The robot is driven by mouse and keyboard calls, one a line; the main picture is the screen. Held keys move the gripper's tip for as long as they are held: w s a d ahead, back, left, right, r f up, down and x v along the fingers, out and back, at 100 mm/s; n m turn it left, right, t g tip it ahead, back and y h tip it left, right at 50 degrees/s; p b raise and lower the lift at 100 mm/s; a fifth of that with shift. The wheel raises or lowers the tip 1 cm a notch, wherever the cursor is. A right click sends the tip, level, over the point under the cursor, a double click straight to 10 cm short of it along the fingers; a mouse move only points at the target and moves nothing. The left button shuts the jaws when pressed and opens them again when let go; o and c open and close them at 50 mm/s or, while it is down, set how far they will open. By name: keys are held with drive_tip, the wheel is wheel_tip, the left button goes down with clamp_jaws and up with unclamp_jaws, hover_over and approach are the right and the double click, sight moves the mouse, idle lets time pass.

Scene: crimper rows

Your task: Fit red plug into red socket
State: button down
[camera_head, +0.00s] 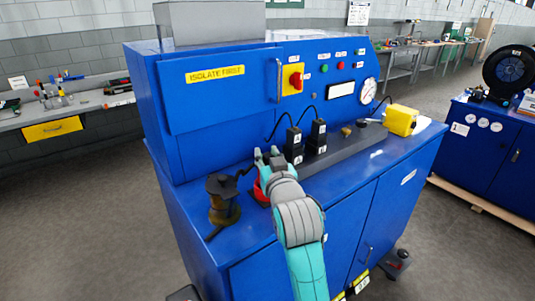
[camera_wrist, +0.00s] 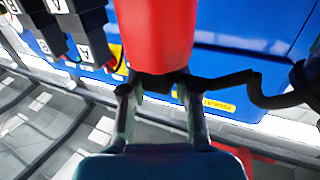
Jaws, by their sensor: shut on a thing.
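My gripper (camera_head: 267,153) is over the blue machine's worktop, left of the dark rail, and it also shows in the wrist view (camera_wrist: 155,90). Its two fingers are shut on a large red body, the red plug (camera_wrist: 155,35), gripped near its dark end. In the head view a red part (camera_head: 261,188) shows below and beside my gripper, partly hidden by my arm. A black crank-like lead (camera_wrist: 240,80) runs sideways from the dark end. I cannot make out a separate red socket; whether the plug touches anything below is hidden.
Two black labelled blocks (camera_head: 295,145) (camera_head: 318,134) with cables stand on the dark rail (camera_head: 350,143), just right of my gripper. A yellow block (camera_head: 401,120) is at its right end. A dark bronze pump-like fitting (camera_head: 222,198) stands close on the left. The worktop's front right is clear.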

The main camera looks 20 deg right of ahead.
drive_tip(key=shift+f, duration=0.1)
drive_tip(key=c, duration=0.8)
unclamp_jaws()
drive_tip(key=shift+o, duration=0.2)
drive_tip(key=shift+s, duration=0.15)
drive_tip(key=s, duration=1.1)
drive_tip(key=shift+s+a, duration=0.4)
drive_tip(key=shift+a, duration=0.05)
